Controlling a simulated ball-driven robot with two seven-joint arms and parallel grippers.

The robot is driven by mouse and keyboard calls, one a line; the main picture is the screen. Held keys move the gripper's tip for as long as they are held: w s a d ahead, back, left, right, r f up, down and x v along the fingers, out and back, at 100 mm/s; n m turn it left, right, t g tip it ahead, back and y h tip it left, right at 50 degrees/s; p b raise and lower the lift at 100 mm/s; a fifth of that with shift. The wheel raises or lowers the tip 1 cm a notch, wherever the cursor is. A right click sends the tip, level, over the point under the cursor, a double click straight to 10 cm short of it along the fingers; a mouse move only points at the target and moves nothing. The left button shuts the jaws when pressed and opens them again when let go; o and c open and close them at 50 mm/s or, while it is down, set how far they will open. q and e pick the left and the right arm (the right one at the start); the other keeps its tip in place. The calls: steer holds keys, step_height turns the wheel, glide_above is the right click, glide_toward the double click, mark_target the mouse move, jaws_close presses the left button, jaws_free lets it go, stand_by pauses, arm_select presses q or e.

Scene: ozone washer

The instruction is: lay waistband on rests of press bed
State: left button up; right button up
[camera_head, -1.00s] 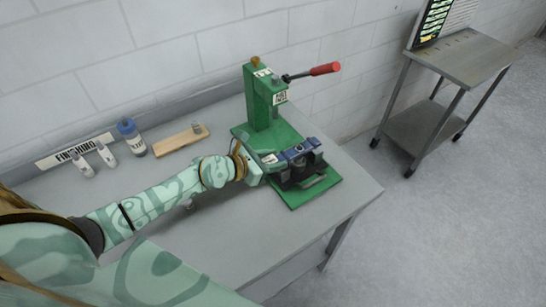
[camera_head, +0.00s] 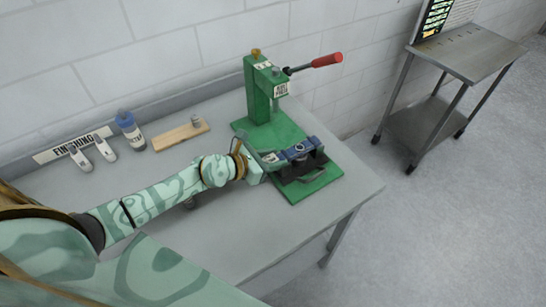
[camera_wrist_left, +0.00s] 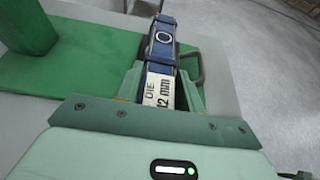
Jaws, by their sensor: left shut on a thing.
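The waistband (camera_head: 300,149) is a dark blue strip with a pale ring mark, over the dark rests (camera_head: 292,172) of the green press bed (camera_head: 318,187). My left gripper (camera_head: 268,161) is shut on its left end. In the left wrist view the waistband (camera_wrist_left: 165,48) runs away from my left gripper (camera_wrist_left: 161,84). A pale label reading "DIE 12 mm" (camera_wrist_left: 160,91) shows near the jaws. The band hides most of the rests, and I cannot tell whether it touches them. My right gripper is not in view.
The green press column (camera_head: 260,95) stands behind the bed, with a red-tipped lever (camera_head: 327,60) pointing right. Bottles (camera_head: 129,130) and a wooden board (camera_head: 178,136) lie at the back left. A metal cart (camera_head: 470,54) stands apart at right.

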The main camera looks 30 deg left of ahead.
arm_select(q)
steer(key=o, duration=1.1)
steer(key=v, duration=1.6)
steer(key=shift+a+r, duration=0.1)
